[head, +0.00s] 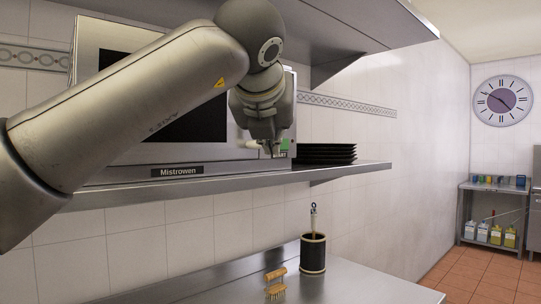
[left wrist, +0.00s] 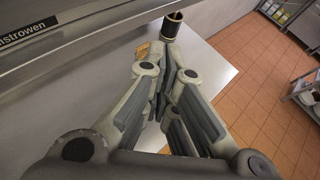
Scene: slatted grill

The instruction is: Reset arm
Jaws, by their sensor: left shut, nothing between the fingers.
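My left arm comes in from the left in the head view and crosses in front of a microwave (head: 110,168) marked "Mistrowen" on a metal shelf. My left gripper (head: 268,146) is in front of the microwave's right side, close to its green start button (head: 284,146). In the left wrist view the left gripper (left wrist: 168,82) is shut and empty, above the metal counter (left wrist: 215,80). My right gripper is in neither view.
Black stacked plates (head: 326,153) sit on the shelf (head: 230,174) right of the gripper. Below, a black holder (head: 313,256) with an upright handle and a wooden brush (head: 275,284) stand on the counter. Another shelf (head: 390,30) hangs above. Open floor (head: 490,268) lies at right.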

